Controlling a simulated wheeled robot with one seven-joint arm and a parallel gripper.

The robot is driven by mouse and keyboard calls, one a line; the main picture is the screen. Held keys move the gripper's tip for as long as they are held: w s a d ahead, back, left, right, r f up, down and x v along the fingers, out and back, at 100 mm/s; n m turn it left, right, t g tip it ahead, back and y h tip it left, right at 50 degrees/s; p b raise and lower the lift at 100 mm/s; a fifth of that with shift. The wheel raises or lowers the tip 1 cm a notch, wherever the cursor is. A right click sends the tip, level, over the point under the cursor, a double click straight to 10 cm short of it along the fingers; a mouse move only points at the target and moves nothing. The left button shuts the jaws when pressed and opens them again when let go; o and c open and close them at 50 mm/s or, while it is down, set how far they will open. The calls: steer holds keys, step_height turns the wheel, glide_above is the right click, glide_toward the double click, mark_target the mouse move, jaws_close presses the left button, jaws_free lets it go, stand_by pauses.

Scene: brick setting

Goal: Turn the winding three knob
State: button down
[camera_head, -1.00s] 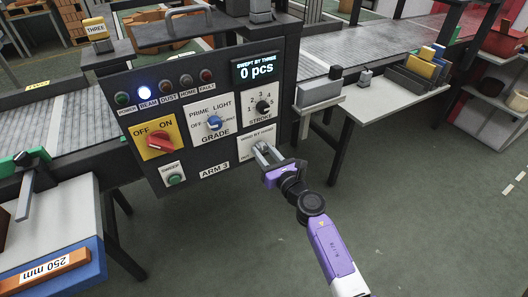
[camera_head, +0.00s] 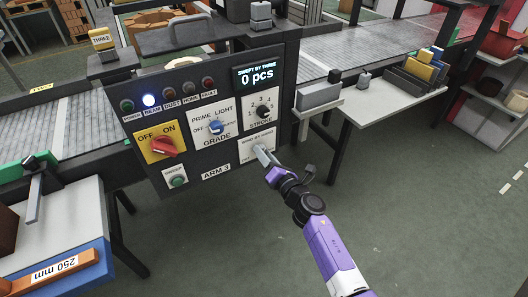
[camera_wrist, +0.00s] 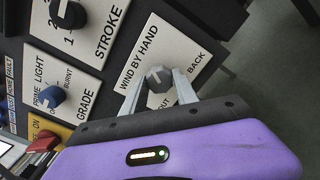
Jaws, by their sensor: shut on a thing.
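In the head view my gripper (camera_head: 264,155) reaches the plate from the lower right and hides the knob. The panel display (camera_head: 258,75) reads "SWEPT BY THREE 0 pcs".
Close by on the panel are the black stroke knob (camera_head: 263,111), blue grade knob (camera_head: 215,127), red off/on switch (camera_head: 164,147) and green sweep button (camera_head: 178,182). A white side table (camera_head: 385,105) stands to the right. The floor below the panel is clear.

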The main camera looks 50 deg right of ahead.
steer(key=m+p, duration=0.4)
steer(key=m, duration=0.7)
steer(key=shift+r+m+p, duration=0.1)
steer(key=shift+m+p, duration=0.2)
stand_by(0.4)
steer(key=c, duration=0.9)
jaws_free()
steer(key=shift+c, duration=0.2)
steer(key=shift+s, duration=0.1)
steer(key=v, duration=0.7)
steer(key=shift+s, duration=0.35)
